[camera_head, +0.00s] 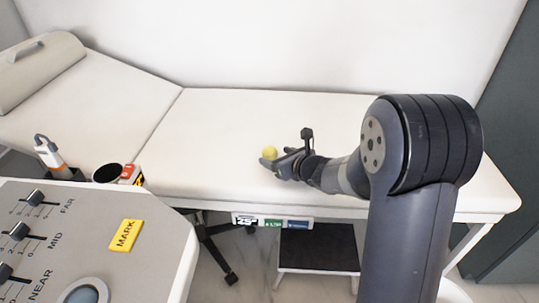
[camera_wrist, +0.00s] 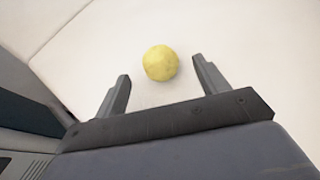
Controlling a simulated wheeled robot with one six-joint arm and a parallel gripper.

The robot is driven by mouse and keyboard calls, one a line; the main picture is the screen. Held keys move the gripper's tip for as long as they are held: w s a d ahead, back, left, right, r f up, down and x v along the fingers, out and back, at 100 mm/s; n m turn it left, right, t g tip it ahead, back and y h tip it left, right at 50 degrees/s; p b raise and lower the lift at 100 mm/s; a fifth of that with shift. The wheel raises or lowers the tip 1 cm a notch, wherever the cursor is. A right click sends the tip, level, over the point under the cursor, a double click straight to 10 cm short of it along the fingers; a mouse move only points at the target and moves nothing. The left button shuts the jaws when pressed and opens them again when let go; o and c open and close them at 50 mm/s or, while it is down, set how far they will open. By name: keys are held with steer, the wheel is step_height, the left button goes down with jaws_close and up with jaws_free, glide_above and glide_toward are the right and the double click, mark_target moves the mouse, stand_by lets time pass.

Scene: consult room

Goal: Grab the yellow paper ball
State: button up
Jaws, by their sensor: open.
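The yellow paper ball (camera_head: 269,153) rests on the white padded exam couch (camera_head: 230,115) in the head view. In the wrist view the ball (camera_wrist: 160,63) lies on the pale surface, just past the fingertips and roughly centred between them. My gripper (camera_head: 272,163) reaches in from the right, low over the couch beside the ball. Its two fingers show in the wrist view (camera_wrist: 161,68), spread apart with nothing between them. I cannot tell whether a finger touches the ball.
A grey bolster (camera_head: 40,70) lies at the couch's left end. A control panel (camera_head: 90,240) with sliders and a yellow MARK label fills the lower left. A black-topped step stool (camera_head: 318,248) stands below the couch. The couch around the ball is clear.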

mark_target(268, 152)
steer(key=x, duration=0.5)
steer(key=shift+w+a+r, duration=0.1)
steer(key=shift+w+a, duration=0.05)
steer(key=shift+w, duration=0.1)
steer(key=shift+c, duration=0.4)
steer(key=c, duration=1)
